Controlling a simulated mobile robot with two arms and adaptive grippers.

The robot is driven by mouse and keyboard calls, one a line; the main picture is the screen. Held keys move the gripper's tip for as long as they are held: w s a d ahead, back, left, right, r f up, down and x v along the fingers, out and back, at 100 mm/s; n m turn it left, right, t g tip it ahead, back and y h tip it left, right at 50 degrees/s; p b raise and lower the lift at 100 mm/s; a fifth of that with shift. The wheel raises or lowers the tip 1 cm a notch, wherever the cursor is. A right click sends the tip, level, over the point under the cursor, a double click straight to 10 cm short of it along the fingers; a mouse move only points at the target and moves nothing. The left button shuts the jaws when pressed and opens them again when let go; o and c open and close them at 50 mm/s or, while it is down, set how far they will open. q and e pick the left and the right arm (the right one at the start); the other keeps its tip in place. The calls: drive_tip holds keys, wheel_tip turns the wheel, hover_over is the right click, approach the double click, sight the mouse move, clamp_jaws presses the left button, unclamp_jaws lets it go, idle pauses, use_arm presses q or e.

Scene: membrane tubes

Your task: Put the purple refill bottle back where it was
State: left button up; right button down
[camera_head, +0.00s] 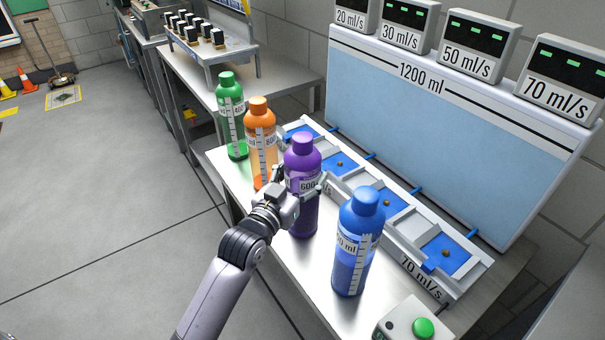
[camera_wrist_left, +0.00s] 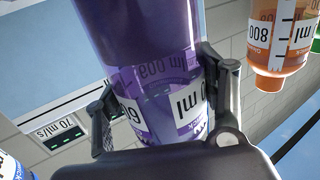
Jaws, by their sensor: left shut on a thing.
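The purple bottle (camera_head: 304,163), marked 600, is upright among the row of bottles on the bench, between the orange and blue ones. Its base looks at or very near the bench top; I cannot tell if it touches. My left gripper (camera_head: 303,190) is shut around its middle. In the left wrist view the purple bottle (camera_wrist_left: 165,100) sits between the two fingers (camera_wrist_left: 165,105), its label partly hidden. My right gripper is not in view.
The orange bottle (camera_head: 261,140) and green bottle (camera_head: 231,110) stand behind it; the blue bottle (camera_head: 358,240) stands in front. A tray strip with blue pads (camera_head: 444,254) runs along their right, before a 1200 ml tank (camera_head: 440,130). A green button (camera_head: 423,328) is at the near end.

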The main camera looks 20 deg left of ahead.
use_arm(q)
drive_tip(key=shift+r, duration=0.1)
drive_tip(key=o, duration=1.5)
drive_tip(key=shift+f, duration=0.25)
drive_tip(key=o, duration=0.4)
drive_tip(key=shift+o, duration=0.2)
drive_tip(key=shift+r, duration=0.1)
drive_tip(key=shift+r, duration=0.15)
drive_tip(key=s+a+b, duration=0.1)
drive_tip(key=s+a, duration=0.1)
drive_tip(key=s, duration=0.9)
drive_tip(key=shift+s, duration=0.4)
drive_tip(key=shift+a, duration=0.1)
